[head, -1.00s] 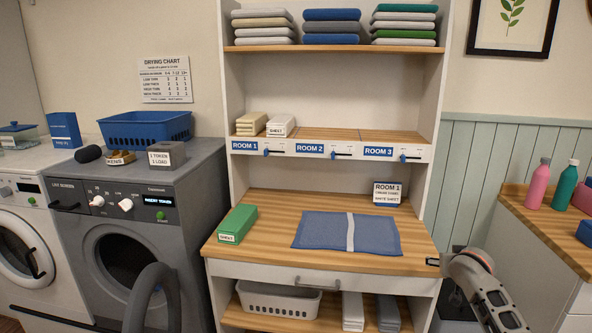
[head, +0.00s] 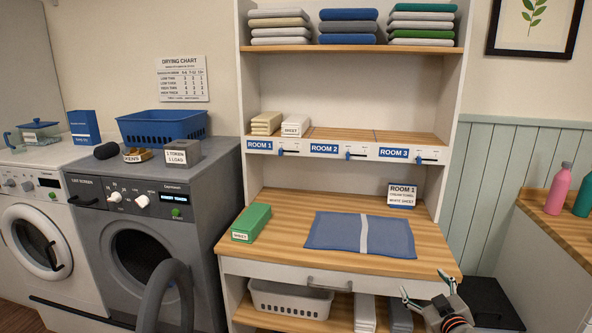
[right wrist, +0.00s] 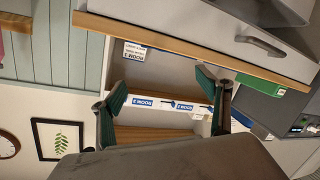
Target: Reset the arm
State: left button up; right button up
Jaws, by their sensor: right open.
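My right gripper (head: 426,288) is in the lower right of the head view, beside the front right corner of the wooden counter (head: 270,245). Its fingers are spread and nothing is between them. In the right wrist view the two green-tipped fingers (right wrist: 165,92) stand apart, with the tilted shelf unit beyond them. My left gripper does not show in either view.
A blue folded cloth (head: 335,234) with a pale band and a green box (head: 251,222) lie on the counter. A drawer handle (head: 330,285) projects below. A white basket (head: 290,300) stands on the lower shelf. Washer (head: 40,235) and dryer (head: 150,215) are left.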

jog(key=s+a+f+g+y, duration=0.1)
jog(key=s+a+f, duration=0.3)
jog(key=s+f, duration=0.4)
jog(key=s+a+f+g+y, duration=0.15)
jog(key=s+a+f, duration=0.25)
jog(key=s+f, duration=0.4)
jog(key=s+a+f+g, duration=0.1)
jog(key=s+a+f, duration=0.1)
jog(key=s, duration=0.9)
jog(key=s+a+f+m+g, duration=0.1)
jog(key=s+a, duration=0.4)
jog(key=s, duration=0.6)
jog(key=shift+a+f+g, duration=0.2)
jog(key=shift+f+g, duration=0.15)
jog(key=shift+f, duration=0.55)
